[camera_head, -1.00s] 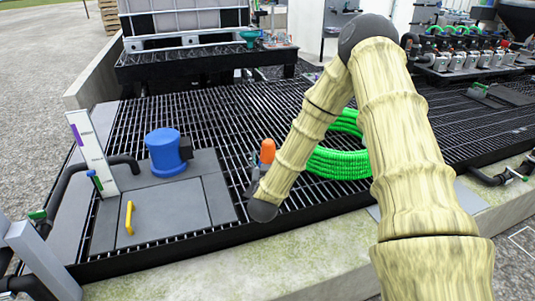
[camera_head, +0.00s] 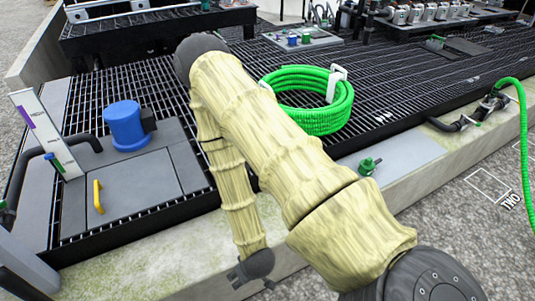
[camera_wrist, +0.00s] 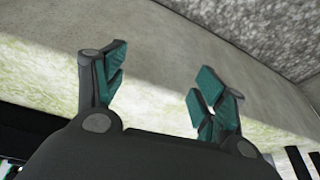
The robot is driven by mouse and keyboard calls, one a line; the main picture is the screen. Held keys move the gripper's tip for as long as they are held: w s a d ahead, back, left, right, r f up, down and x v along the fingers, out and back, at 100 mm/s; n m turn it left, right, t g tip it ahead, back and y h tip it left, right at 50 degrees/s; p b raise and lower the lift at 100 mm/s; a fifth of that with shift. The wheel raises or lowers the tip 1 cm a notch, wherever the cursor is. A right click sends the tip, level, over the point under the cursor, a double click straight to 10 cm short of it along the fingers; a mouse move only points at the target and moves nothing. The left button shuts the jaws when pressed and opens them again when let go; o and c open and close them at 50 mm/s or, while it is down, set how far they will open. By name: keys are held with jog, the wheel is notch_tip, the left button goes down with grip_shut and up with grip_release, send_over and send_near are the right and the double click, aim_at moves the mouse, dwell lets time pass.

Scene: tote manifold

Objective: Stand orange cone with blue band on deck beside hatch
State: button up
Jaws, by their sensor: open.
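No orange cone shows in either current view; my arm covers part of the deck to the right of the hatch. The hatch (camera_head: 135,188) is a grey panel with a yellow handle (camera_head: 98,195), at the left in the head view. The black grated deck (camera_head: 410,75) lies around it. My gripper (camera_wrist: 162,68) is open and empty in the wrist view, its teal-padded fingers apart over pale concrete. In the head view, my wrist hangs at the front concrete ledge, right of the hatch; the fingers are mostly hidden there.
A blue capped cylinder (camera_head: 125,125) stands behind the hatch. A white gauge board (camera_head: 45,133) stands at the left. A green hose coil (camera_head: 310,115) lies on the deck behind my arm. A green-handled valve (camera_head: 369,166) sits near the front edge.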

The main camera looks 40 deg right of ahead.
jog(key=s+a+f+g, duration=0.1)
jog(key=s+f+g, duration=0.1)
jog(key=s, duration=1)
jog(key=shift+a+n+g, duration=0.15)
jog(key=shift+n+g, duration=0.15)
jog(key=shift+g, duration=0.6)
